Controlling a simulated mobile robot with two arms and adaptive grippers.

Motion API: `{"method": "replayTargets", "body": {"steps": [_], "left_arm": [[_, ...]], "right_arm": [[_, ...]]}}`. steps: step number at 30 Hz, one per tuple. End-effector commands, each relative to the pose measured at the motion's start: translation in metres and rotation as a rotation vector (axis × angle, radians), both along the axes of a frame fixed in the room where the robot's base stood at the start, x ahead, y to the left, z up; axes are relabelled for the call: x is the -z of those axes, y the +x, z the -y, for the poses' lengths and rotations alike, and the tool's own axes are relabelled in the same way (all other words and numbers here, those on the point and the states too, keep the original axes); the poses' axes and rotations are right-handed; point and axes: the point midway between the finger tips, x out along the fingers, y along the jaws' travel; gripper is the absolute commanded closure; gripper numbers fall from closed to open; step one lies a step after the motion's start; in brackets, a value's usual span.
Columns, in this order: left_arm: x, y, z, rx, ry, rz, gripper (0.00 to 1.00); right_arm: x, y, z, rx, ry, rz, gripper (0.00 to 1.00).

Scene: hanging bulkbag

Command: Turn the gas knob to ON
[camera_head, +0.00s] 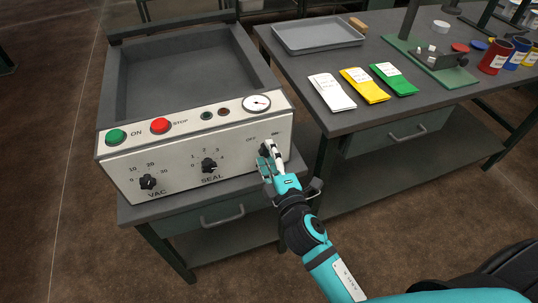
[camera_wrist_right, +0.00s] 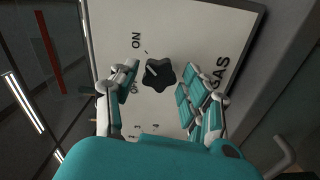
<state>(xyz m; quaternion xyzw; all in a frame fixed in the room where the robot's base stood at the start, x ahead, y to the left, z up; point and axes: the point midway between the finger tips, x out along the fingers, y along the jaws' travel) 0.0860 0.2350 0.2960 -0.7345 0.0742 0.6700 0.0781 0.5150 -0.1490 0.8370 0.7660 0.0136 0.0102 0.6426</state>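The gas knob (camera_wrist_right: 159,75) is black and lobed, on the white front panel of the machine. In the right wrist view it sits between ON and OFF labels on its left and the word GAS on its right. Its pale pointer mark points to the left side; which label it meets exactly is hard to tell. My right gripper (camera_wrist_right: 158,82) is open, one finger on each side of the knob, with visible gaps to it. In the head view the right gripper (camera_head: 270,159) is at the panel's right end and partly hides the knob. My left gripper is not in view.
The panel also has a green button (camera_head: 116,136), a red button (camera_head: 160,125), a SEAL knob (camera_head: 208,165), a VAC knob (camera_head: 148,182) and a gauge (camera_head: 257,103). A drawer handle (camera_head: 222,217) sits below. The bench at right holds a grey tray (camera_head: 318,34) and several packets.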

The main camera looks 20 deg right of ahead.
Motion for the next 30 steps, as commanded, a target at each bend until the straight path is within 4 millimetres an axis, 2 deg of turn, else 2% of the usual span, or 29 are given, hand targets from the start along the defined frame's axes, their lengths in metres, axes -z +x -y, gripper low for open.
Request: {"method": "replayTargets", "body": {"steps": [11,24,30], "left_arm": [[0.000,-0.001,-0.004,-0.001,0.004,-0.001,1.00],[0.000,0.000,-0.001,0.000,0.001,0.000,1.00],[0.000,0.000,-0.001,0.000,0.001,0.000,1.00]], "right_arm": [[0.000,-0.003,0.000,0.000,-0.001,0.000,0.42],[0.001,-0.066,0.002,0.002,0.001,-0.002,0.42],[0.000,-0.075,0.003,0.000,-0.001,0.001,0.42]]}}
